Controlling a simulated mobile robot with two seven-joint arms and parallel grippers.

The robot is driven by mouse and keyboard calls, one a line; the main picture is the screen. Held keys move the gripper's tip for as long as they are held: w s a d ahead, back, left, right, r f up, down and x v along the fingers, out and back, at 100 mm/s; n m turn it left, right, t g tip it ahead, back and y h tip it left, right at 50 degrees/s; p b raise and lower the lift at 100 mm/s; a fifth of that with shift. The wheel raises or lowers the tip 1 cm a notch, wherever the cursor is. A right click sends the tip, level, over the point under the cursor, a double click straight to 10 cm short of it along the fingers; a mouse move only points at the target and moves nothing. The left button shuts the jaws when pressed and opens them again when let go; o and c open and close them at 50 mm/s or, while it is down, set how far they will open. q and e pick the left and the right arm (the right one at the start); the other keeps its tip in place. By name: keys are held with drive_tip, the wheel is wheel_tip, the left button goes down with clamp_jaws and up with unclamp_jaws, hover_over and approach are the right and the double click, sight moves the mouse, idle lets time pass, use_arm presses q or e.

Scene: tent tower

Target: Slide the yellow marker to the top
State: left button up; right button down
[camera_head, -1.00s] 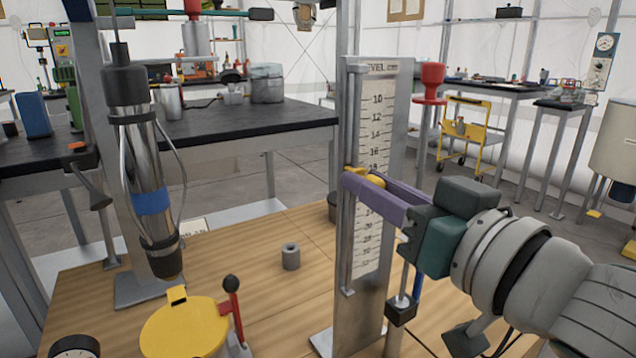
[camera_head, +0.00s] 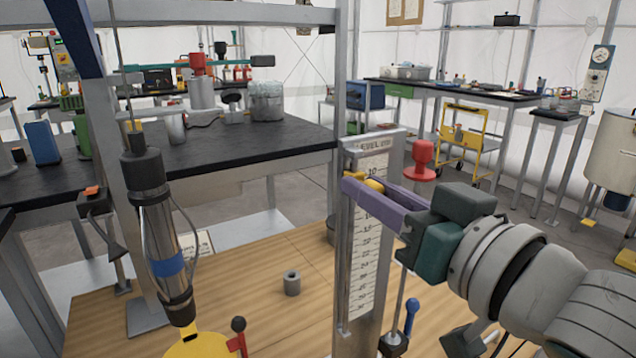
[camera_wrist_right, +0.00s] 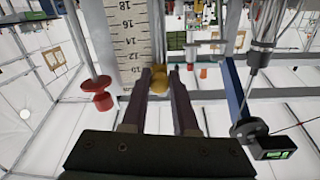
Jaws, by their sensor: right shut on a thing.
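The yellow marker (camera_head: 375,184) sits on the upright level scale (camera_head: 361,262), a metal post with a white numbered strip. It is close below the 10 line, near the upper end. My right gripper (camera_head: 358,187), with purple fingers, reaches in from the right and is shut on the marker. The fingers hide part of the marker in the head view. My left gripper is not in view.
A red knob (camera_head: 423,158) stands just right of the scale, behind my gripper. A blue-handled lever (camera_head: 411,312) is below my right arm. A metal cylinder (camera_head: 160,230) hangs at left.

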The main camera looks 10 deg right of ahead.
drive_tip(key=shift+r, duration=0.3)
drive_tip(key=c, duration=0.7)
unclamp_jaws()
drive_tip(key=shift+d, duration=0.1)
drive_tip(key=shift+f, duration=0.1)
drive_tip(key=shift+s, duration=0.25)
drive_tip(key=v, duration=0.9)
drive_tip(key=shift+s, duration=0.2)
drive_tip(key=shift+d, duration=0.15)
